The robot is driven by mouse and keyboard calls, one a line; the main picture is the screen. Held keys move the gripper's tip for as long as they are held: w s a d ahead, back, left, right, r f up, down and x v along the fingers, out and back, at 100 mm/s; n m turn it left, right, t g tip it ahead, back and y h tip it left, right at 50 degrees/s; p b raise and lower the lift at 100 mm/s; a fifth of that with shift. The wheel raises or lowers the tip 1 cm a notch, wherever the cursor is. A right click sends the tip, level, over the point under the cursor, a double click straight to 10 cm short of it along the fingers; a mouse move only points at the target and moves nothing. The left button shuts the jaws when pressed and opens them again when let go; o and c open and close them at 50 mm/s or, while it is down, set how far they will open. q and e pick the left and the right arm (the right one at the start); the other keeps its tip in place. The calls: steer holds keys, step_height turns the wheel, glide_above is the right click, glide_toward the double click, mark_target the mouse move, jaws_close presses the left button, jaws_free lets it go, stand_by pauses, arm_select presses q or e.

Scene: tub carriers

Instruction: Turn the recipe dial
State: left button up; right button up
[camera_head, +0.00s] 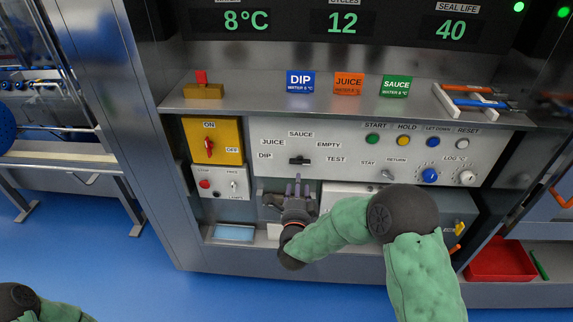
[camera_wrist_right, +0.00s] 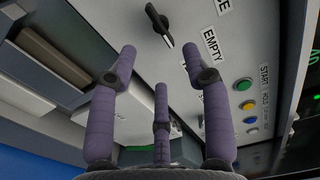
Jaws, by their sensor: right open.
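The recipe dial (camera_head: 300,160) is a black knob on the white control panel, among the labels DIP, JUICE, SAUCE, EMPTY and TEST. I cannot tell for sure which label it points at. In the right wrist view the dial (camera_wrist_right: 159,25) shows beyond the fingertips, with EMPTY to its right. My right gripper (camera_head: 298,186) is just below the dial in the head view. In the wrist view its purple fingers (camera_wrist_right: 159,62) are spread, with nothing between them and apart from the dial. Only part of my left arm shows at the bottom left; its gripper is out of view.
A yellow ON/OFF switch box (camera_head: 212,141) is left of the dial. Several buttons (camera_head: 407,141) and a blue knob (camera_head: 429,175) are to the right. A shelf (camera_head: 240,103) with coloured signs juts out above. A red tray (camera_head: 500,262) lies low at right.

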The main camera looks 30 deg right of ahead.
mark_target(300, 164)
steer(key=b+x, duration=0.2)
steer(key=x, duration=0.8)
steer(key=shift+w+d, duration=0.25)
steer(key=shift+d, duration=0.1)
jaws_close()
